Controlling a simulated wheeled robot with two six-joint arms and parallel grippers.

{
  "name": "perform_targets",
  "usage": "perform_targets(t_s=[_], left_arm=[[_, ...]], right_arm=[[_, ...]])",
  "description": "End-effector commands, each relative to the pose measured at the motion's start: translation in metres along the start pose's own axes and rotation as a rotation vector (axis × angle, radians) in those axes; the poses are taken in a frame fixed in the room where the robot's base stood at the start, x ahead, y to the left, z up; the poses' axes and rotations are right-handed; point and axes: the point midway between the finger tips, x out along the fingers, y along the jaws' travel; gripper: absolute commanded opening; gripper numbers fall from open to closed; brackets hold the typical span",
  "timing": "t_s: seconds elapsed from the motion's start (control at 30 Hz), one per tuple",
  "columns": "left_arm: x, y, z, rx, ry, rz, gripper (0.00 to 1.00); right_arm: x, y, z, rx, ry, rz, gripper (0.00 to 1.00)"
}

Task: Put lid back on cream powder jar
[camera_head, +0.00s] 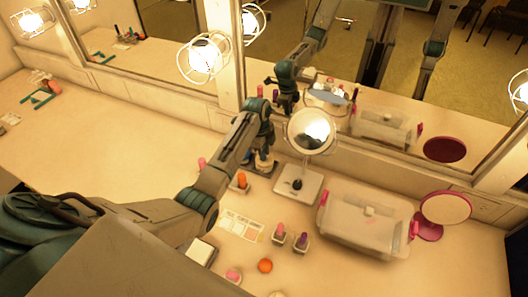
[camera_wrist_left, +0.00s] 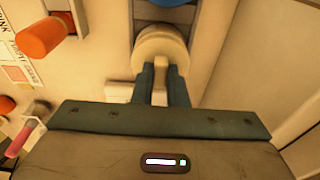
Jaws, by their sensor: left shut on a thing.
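My left gripper (camera_head: 263,155) reaches down near the wall mirror, left of the round stand mirror. In the left wrist view its two fingers (camera_wrist_left: 161,85) are closed on a round cream-coloured piece (camera_wrist_left: 160,42), which looks like the lid or top of the cream powder jar. A blue shape (camera_wrist_left: 168,14) shows just beyond the cream piece; I cannot tell whether they touch. In the head view the held piece is small and mostly hidden by the gripper. I cannot make out a separate open jar for certain. My right gripper is not in view.
The stand mirror (camera_head: 313,132) is close on the right. An orange-capped cosmetic (camera_head: 240,181) stands just in front. A clear box (camera_head: 362,220) and a pink-backed mirror (camera_head: 445,208) stand further right. Polish bottles (camera_head: 301,241), a printed card (camera_head: 241,226) and an orange ball-like item (camera_head: 265,266) occupy the front.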

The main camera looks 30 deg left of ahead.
Motion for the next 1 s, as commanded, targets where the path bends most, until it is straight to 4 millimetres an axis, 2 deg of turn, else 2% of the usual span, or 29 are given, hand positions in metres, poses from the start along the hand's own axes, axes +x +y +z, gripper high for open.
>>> perform_targets(t_s=[1.0], left_arm=[[0.0031, 0.0002, 0.0005, 0.000, 0.000, 0.000, 0.00]], right_arm=[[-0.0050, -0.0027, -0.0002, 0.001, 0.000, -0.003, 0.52]])
